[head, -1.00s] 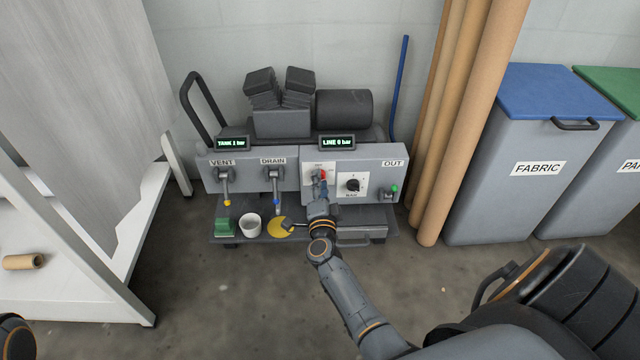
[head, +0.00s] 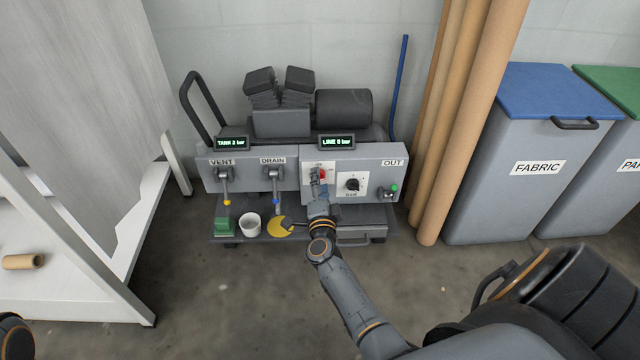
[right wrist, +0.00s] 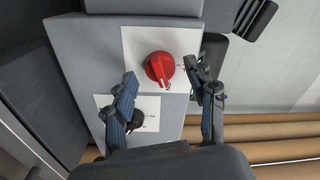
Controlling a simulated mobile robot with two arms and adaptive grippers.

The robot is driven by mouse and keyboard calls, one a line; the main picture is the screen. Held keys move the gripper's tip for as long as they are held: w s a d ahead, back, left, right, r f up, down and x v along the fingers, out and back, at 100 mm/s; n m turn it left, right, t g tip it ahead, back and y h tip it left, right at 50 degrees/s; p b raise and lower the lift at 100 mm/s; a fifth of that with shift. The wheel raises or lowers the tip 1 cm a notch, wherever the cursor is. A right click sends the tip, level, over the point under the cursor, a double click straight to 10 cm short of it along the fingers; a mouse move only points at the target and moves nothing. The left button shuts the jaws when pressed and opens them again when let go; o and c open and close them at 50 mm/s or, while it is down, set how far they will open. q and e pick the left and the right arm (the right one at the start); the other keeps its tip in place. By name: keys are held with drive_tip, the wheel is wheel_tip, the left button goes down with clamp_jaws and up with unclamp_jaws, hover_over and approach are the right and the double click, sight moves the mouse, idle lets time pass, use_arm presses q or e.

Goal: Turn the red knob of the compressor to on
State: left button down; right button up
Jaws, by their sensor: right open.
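The compressor (head: 290,110) stands against the wall with a grey front panel. Its red knob (head: 322,174) sits on a white plate on the panel, partly covered by my right gripper in the head view. In the right wrist view the red knob (right wrist: 160,67) shows whole, its pointer ridge aimed toward the bottom of the picture. My right gripper (head: 318,190) is open in front of the knob. In the wrist view its fingers (right wrist: 160,88) stand apart on either side of and short of the knob, not touching it. My left gripper is not in view.
A black dial (head: 353,185) sits right of the red knob. The VENT lever (head: 226,182) and DRAIN lever (head: 275,180) are left. The tank display (head: 231,143) reads about 2 bar. Cardboard tubes (head: 460,120) and the FABRIC bin (head: 545,150) stand right.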

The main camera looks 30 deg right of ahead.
drive_tip(key=v, duration=0.7)
drive_tip(key=shift+s, duration=0.25)
drive_tip(key=shift+a, duration=0.1)
